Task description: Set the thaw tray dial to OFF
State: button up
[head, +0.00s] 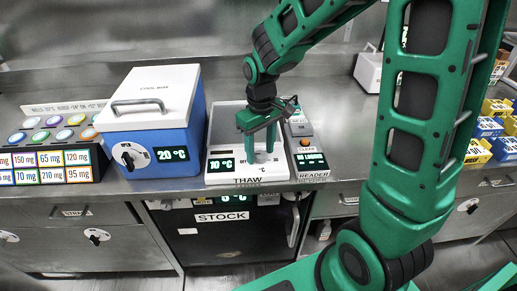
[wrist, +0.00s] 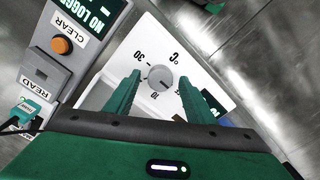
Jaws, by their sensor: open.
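The thaw tray (head: 216,126) is a white unit on the counter, with a display (head: 221,163) reading 10 °C and a THAW label at its front edge. Its round grey dial (wrist: 160,77) shows in the wrist view, with marks for 30 and 10 and a °C sign around it; I cannot see an OFF mark. My gripper (head: 260,157) points down over the front right of the tray. In the wrist view its open fingers (wrist: 160,80) lie on either side of the dial; contact is not clear.
A blue cool box (head: 190,118) reading 20 °C stands left of the tray. The reader (head: 309,160), with an orange CLEAR button (wrist: 61,45), stands close on the right. A stock cabinet (head: 222,242) is below the counter.

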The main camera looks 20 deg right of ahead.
aim_at(261, 153)
notch_tip(261, 153, up, 11)
jog(key=shift+f, duration=0.15)
dwell(0.7)
jog(key=s+d+m, duration=0.5)
jog(key=s+d, duration=0.3)
jog(key=s, duration=0.3)
jog(key=s+d+f+m, duration=0.1)
jog(key=s+d+m, duration=0.3)
jog(key=s+d, duration=0.5)
jog(key=s, duration=0.3)
jog(key=shift+s+m, duration=0.15)
jog(key=shift+m, duration=0.25)
jog(key=shift+d+f, duration=0.1)
jog(key=shift+w+f, duration=0.25)
jog(key=shift+w, duration=0.4)
